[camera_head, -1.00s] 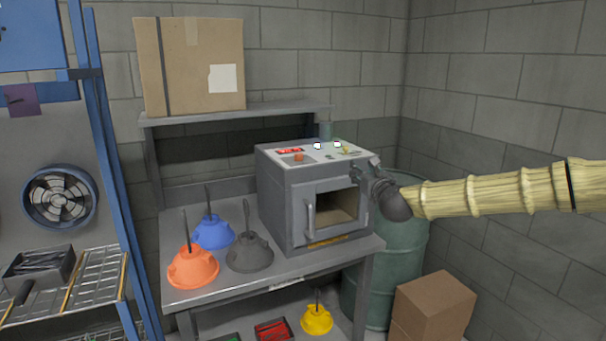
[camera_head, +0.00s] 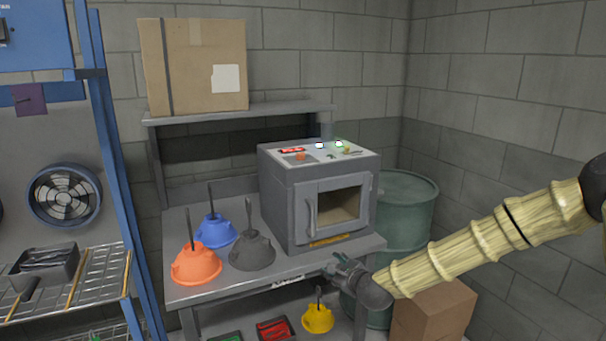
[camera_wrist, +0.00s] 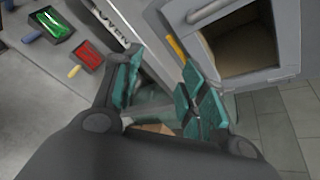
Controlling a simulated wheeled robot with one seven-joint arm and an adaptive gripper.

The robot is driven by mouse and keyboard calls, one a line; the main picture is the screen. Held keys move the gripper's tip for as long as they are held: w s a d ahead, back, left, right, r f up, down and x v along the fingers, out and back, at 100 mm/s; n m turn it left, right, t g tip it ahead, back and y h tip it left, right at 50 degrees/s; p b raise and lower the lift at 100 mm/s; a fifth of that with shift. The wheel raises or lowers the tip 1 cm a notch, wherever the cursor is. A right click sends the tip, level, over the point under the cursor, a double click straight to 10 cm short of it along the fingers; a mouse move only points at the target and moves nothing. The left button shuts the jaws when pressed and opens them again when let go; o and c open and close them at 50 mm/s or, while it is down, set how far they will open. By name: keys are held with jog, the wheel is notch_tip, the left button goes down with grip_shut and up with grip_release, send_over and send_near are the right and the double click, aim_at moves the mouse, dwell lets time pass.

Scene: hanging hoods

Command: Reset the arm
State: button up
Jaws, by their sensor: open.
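My gripper (camera_head: 343,267) is open and empty. In the head view it is in front of the bench's right front edge, below the grey oven (camera_head: 318,200). My arm reaches in from the right side. In the wrist view the two teal-padded fingers (camera_wrist: 158,95) are spread apart, with nothing held between them. The oven also shows in the wrist view (camera_wrist: 272,80), at the upper right, with its window showing a bare tan interior.
The bench (camera_head: 200,296) holds an orange hood (camera_head: 196,266), a blue hood (camera_head: 215,232) and a dark grey hood (camera_head: 251,252). Below are a yellow hood (camera_head: 317,319) and a red tray (camera_head: 273,329). A green barrel (camera_head: 408,205) and a cardboard box (camera_head: 436,312) stand at right.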

jog(key=s+d+f+n+g+h, duration=0.1)
jog(key=s+f+n+g, duration=0.9)
jog(key=s+f, duration=1.75)
jog(key=s+d+f+n+g+h, duration=0.1)
jog(key=s+d+n, duration=0.3)
jog(key=s, duration=0.5)
jog(key=s+d+f+n+h, duration=0.1)
jog(key=s+d+n, duration=0.3)
jog(key=s, duration=0.5)
jog(key=s+d+f+n+g+h, duration=0.1)
jog(key=s+d+f+n, duration=0.2)
jog(key=s+n, duration=0.3)
jog(key=s+d, duration=0.1)
jog(key=s, duration=0.3)
jog(key=shift+f+g, duration=0.3)
